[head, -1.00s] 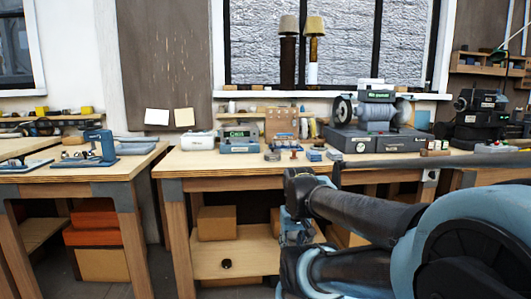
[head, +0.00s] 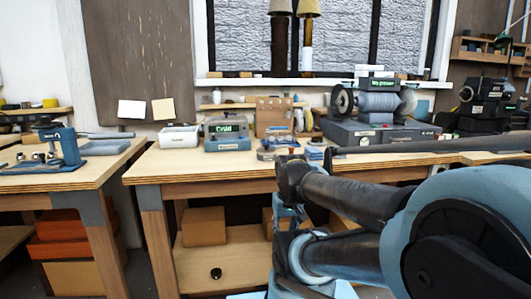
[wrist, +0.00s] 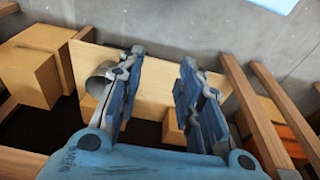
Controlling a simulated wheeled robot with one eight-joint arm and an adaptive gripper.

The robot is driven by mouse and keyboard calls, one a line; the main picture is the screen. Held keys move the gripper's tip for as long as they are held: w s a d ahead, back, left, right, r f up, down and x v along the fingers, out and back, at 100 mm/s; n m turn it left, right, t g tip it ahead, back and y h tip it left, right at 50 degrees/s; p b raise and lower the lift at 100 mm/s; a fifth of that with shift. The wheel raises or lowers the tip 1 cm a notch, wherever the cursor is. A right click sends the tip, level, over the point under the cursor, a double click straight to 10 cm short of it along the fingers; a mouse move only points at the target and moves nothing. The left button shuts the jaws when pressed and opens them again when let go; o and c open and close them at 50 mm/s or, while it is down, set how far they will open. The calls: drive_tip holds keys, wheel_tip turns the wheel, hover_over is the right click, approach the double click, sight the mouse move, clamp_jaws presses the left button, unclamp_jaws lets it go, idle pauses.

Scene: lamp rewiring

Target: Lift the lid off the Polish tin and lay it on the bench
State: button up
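My gripper (wrist: 160,65) is open and empty in the wrist view, its two blue fingers apart above the lower shelf of the bench. The bench (head: 155,167) has a pale wooden top and stands ahead of me in the head view. I cannot make out a tin marked Polish or its lid. Small items, including a low rounded one (head: 278,143), sit near the middle of the bench top, too small to identify. My arm hides part of the bench top and front edge. My gripper is well apart from these items.
A white bin (head: 179,136), a grey box with a green label (head: 226,131) and a bench grinder (head: 375,103) stand on the bench. Cardboard boxes (head: 204,227) and a small dark round thing (head: 216,273) are on the shelf below. The front left bench top is clear.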

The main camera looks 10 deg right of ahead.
drive_tip(key=shift+o, duration=1.3)
drive_tip(key=shift+r, duration=0.1)
drive_tip(key=w+r+m+g, duration=0.1)
drive_tip(key=w+r+m, duration=0.3)
drive_tip(key=w+r, duration=0.5)
drive_tip(key=w+r+m, duration=0.4)
drive_tip(key=w+r, duration=0.2)
drive_tip(key=r, duration=0.7)
drive_tip(key=w+r+m+g, duration=0.1)
drive_tip(key=w+r+m, duration=0.5)
drive_tip(key=w, duration=0.4)
drive_tip(key=w+r+m, duration=0.4)
drive_tip(key=w+r, duration=0.5)
hover_over(266, 145)
drive_tip(key=f, duration=1.1)
drive_tip(key=shift+w+a, duration=0.15)
drive_tip(key=shift+w, duration=0.2)
drive_tip(key=shift+f, duration=2.65)
drive_tip(key=c, duration=1)
